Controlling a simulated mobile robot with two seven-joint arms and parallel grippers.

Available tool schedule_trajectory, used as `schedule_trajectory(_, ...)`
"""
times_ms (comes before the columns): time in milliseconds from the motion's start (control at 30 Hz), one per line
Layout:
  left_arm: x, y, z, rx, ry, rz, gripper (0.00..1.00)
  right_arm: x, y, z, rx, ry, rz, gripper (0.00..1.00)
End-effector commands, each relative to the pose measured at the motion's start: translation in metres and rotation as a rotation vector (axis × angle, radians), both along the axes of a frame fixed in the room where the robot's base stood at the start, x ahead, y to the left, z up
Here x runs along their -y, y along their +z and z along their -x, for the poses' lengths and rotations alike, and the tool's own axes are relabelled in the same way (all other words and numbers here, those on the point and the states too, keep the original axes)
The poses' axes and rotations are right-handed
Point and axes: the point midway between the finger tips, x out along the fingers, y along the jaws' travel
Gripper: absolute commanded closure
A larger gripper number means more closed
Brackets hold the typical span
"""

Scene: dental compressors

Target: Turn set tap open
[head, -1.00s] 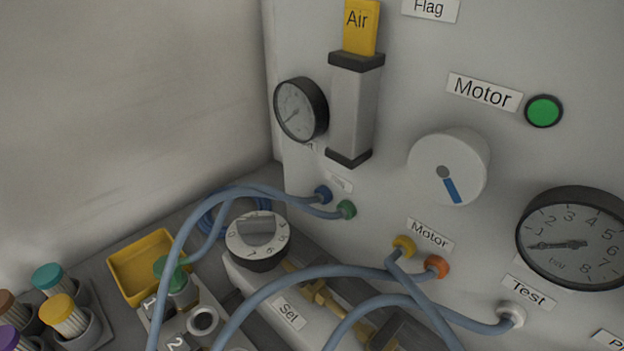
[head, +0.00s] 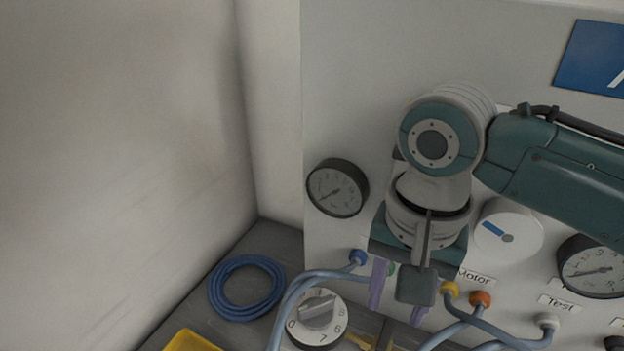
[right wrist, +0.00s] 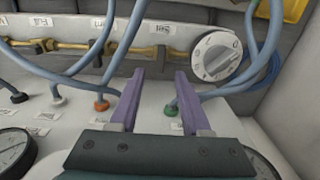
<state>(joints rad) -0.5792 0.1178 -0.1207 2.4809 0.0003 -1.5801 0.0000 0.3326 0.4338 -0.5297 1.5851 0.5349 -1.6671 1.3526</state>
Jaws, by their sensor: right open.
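No label reading "Set" is legible now in the head view, so I cannot tell the set tap for sure. Brass tap parts (head: 362,342) show at the bottom edge, beside a white numbered knob (head: 317,318). In the right wrist view a brass pipe with fittings (right wrist: 165,50) runs left of the white knob (right wrist: 216,56), under small labels. My right gripper (head: 399,298) is open and empty, its purple fingers pointing down in front of the panel. In the right wrist view its fingertips (right wrist: 159,75) are apart, with the brass pipe beyond them. My left gripper is out of view.
Blue hoses (head: 325,274) cross close to the fingers and plug into coloured ports, including a yellow one (head: 449,290). A coiled blue hose (head: 247,288) lies left; a yellow tray (head: 190,342) is below.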

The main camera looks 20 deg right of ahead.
Motion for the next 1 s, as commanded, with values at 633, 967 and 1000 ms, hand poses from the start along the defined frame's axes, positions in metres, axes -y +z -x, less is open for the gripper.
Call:
schedule_trajectory(633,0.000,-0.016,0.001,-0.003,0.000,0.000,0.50,0.000,-0.061,0.000,0.003,0.004,-0.001,0.53)
schedule_trajectory(967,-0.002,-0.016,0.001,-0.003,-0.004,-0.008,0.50,0.000,-0.061,0.000,0.003,0.004,-0.001,0.83)
schedule_trajectory(1000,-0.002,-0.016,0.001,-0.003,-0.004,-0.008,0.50,0.000,-0.061,0.000,0.003,0.004,-0.001,0.87)
